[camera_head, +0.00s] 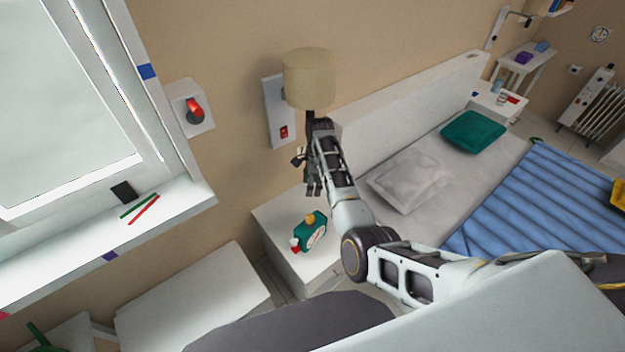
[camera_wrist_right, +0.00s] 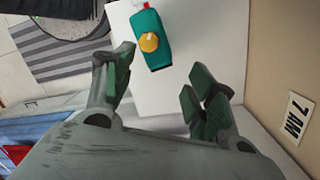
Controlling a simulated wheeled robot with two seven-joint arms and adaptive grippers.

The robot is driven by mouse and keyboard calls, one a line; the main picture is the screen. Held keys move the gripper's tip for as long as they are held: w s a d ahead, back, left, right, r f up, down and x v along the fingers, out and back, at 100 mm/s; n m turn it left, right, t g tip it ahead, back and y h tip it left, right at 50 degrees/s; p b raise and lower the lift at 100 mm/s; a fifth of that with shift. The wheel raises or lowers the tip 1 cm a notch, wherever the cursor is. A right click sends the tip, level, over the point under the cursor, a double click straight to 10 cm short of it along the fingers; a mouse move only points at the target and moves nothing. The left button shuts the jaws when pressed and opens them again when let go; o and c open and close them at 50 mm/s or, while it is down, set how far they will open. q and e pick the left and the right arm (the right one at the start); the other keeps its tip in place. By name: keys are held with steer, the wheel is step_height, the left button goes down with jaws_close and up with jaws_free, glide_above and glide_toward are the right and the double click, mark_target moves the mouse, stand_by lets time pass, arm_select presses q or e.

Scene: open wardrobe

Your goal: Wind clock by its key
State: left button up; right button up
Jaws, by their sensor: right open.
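The clock (camera_head: 304,235) is a teal-green box with a round white face, standing on the white bedside table. It has a yellow-orange knob on top and a red-and-white part, likely the key (camera_head: 295,244), on its left side. In the right wrist view the clock (camera_wrist_right: 160,60) is seen from above, with a red-and-white bit at the top edge of the picture. My right gripper (camera_head: 311,180) is above and behind the clock, fingers spread and empty, apart from it. In its wrist view the open fingers (camera_wrist_right: 158,76) frame the clock's near end. My left gripper is out of view.
The bedside table (camera_head: 270,215) has bare white top around the clock. A lamp (camera_head: 308,75) and a wall panel with a red switch (camera_head: 283,130) are close to my right wrist. The bed (camera_head: 400,205) lies to the right, a windowsill (camera_head: 180,215) to the left.

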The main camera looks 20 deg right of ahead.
steer(key=shift+w+d+r, duration=0.1)
steer(key=shift+d+r, duration=0.05)
steer(key=shift+r, duration=0.9)
steer(key=shift+r, duration=0.1)
